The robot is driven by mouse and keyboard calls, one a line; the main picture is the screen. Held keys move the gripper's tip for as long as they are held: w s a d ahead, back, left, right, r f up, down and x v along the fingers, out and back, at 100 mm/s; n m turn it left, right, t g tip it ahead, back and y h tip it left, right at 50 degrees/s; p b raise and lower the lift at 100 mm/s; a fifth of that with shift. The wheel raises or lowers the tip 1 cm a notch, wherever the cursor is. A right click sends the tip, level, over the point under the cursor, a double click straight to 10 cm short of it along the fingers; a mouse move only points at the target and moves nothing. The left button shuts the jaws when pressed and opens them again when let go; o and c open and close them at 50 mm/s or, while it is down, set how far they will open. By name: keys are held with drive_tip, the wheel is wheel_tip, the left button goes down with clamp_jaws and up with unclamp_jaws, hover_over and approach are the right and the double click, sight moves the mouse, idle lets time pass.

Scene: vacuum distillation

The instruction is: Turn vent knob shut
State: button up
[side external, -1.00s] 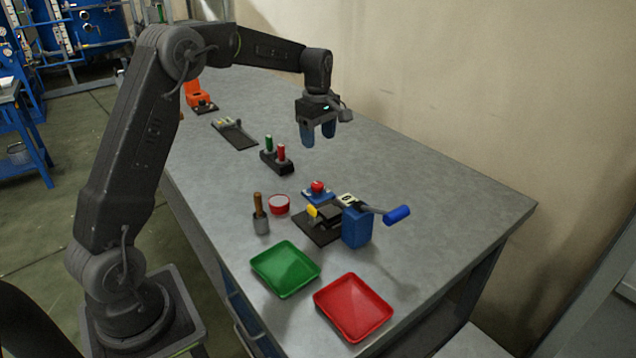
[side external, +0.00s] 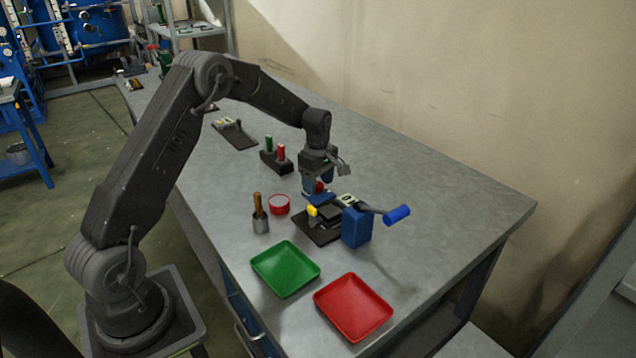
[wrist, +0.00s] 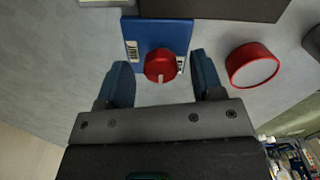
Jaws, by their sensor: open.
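The vent knob (wrist: 159,66) is a red round knob with a white pointer line, on a blue base plate (wrist: 158,33) with white labels. In the wrist view the knob sits between the fingertips of my gripper (wrist: 163,72), with a gap on each side. My gripper is open and holds nothing. In the side view my gripper (side external: 318,188) is down over the blue plate, and its fingers partly hide the red knob (side external: 320,187).
A black device with a blue box (side external: 356,228) and blue-handled lever (side external: 397,215) stands close in front. A red round container (side external: 279,204), a cup with a wooden handle (side external: 260,220), a green tray (side external: 285,268) and a red tray (side external: 353,307) are nearby.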

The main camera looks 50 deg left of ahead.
drive_tip(key=shift+f, duration=0.25)
drive_tip(key=c, duration=0.9)
